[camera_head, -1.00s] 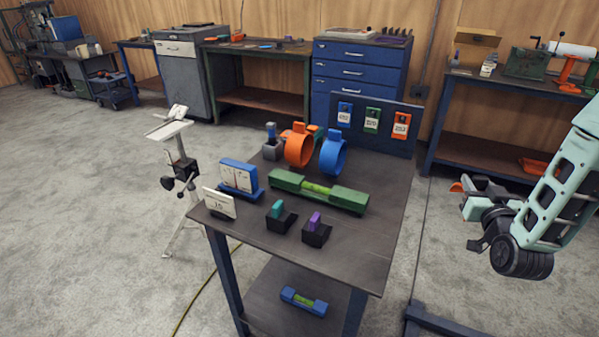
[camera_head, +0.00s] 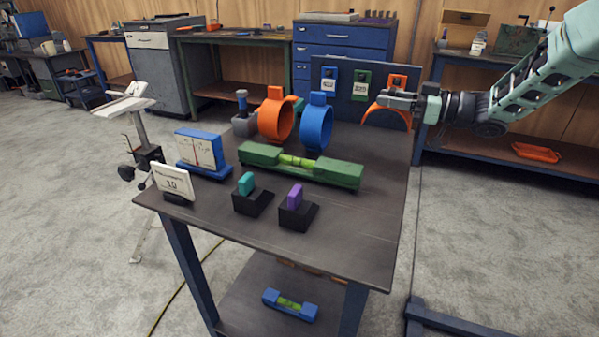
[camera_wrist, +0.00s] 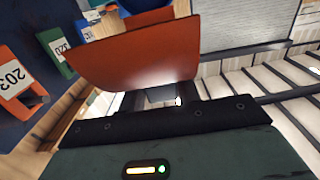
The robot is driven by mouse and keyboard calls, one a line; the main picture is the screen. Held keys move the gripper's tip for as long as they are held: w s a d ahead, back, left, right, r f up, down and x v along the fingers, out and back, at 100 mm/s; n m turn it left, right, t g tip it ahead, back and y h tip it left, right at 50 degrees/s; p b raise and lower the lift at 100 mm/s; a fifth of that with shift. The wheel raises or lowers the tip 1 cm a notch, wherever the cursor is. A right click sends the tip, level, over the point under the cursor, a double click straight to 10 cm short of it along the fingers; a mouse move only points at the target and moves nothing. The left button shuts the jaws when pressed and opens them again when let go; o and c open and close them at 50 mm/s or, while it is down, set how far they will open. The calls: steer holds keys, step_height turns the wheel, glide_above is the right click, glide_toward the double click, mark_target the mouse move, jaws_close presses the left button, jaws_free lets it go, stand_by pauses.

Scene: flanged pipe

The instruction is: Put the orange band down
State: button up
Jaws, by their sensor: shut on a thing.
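The orange band (camera_head: 374,108), a curved open arc, hangs from my gripper (camera_head: 394,100) at the table's back right, in front of the tag board. My gripper is shut on the band's top and holds it in the air over or just beside the table edge; the exact height is unclear. In the wrist view the orange band (camera_wrist: 130,52) fills the upper middle, beyond my gripper (camera_wrist: 160,97). The grey table (camera_head: 340,215) has bare surface below and left of the band.
An orange ring clamp (camera_head: 267,120) and a blue ring clamp (camera_head: 316,127) stand upright on the table. A green level (camera_head: 345,173) lies before them. The tag board (camera_head: 352,100) rises at the back. Two black blocks (camera_head: 297,217) (camera_head: 252,203) stand in front. The table's right side is clear.

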step_height(320, 180, down, 10)
steer(key=shift+f+b, duration=0.1)
steer(key=shift+b, duration=0.5)
steer(key=shift+f, duration=0.15)
steer(key=o, duration=1)
steer(key=shift+d+r, duration=0.1)
steer(key=shift+r, duration=0.1)
steer(key=v, duration=1.2)
steer(key=shift+w, duration=0.1)
